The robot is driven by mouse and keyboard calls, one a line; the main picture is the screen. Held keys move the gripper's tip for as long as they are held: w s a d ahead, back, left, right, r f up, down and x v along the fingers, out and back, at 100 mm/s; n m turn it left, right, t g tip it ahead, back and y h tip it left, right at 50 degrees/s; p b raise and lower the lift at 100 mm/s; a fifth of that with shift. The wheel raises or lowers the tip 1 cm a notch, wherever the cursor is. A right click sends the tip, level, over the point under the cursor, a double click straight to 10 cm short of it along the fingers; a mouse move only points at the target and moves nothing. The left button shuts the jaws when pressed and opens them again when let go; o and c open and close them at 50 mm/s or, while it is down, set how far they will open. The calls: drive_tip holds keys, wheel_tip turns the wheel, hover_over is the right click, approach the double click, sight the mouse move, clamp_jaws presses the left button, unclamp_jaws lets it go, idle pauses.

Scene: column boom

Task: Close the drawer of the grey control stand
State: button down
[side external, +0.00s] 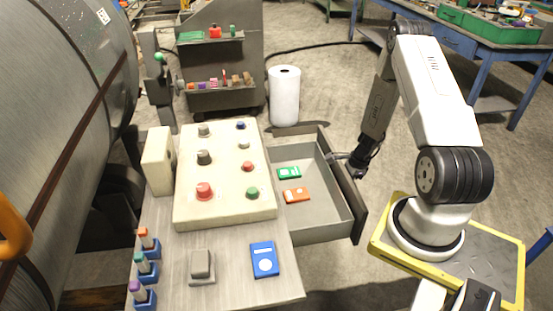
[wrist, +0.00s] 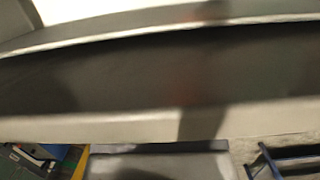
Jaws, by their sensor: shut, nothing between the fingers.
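The grey control stand (side external: 222,287) is in the side external view, with a sloped cream panel of knobs and buttons. Its drawer (side external: 320,222) is pulled out to the right, open at the top. A green card (side external: 289,173) and an orange card (side external: 296,195) lie inside it. The drawer's dark front (side external: 352,205) faces my arm. My gripper (side external: 338,156) is shut and empty at the upper part of this front; I cannot tell whether it touches. In the wrist view a wide dark surface (wrist: 110,75) with pale edges fills the picture, probably the drawer front. The fingers are not clear there.
A blue card (side external: 264,260), a grey switch block (side external: 201,265) and several marker-like items in blue holders (side external: 147,270) are on the stand's top. A white roll (side external: 284,95) stands behind. A large metal drum (side external: 60,110) is at left. A blue workbench (side external: 455,40) is at back right.

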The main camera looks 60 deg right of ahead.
sight(331, 144)
drive_tip(key=w+a, duration=1)
drive_tip(key=shift+w+a, duration=0.15)
drive_tip(key=shift+r, duration=0.2)
idle(0.3)
drive_tip(key=v, duration=0.9)
drive_tip(key=shift+r, duration=0.35)
drive_tip(key=d+f+t+y, duration=0.1)
drive_tip(key=d, duration=0.4)
drive_tip(key=w+d+f+t+y, duration=0.1)
drive_tip(key=d, duration=0.4)
drive_tip(key=w+d+f+t+y, duration=0.1)
drive_tip(key=d+t+y, duration=0.1)
drive_tip(key=d, duration=0.3)
drive_tip(key=shift+f, duration=0.3)
drive_tip(key=shift+d, duration=0.4)
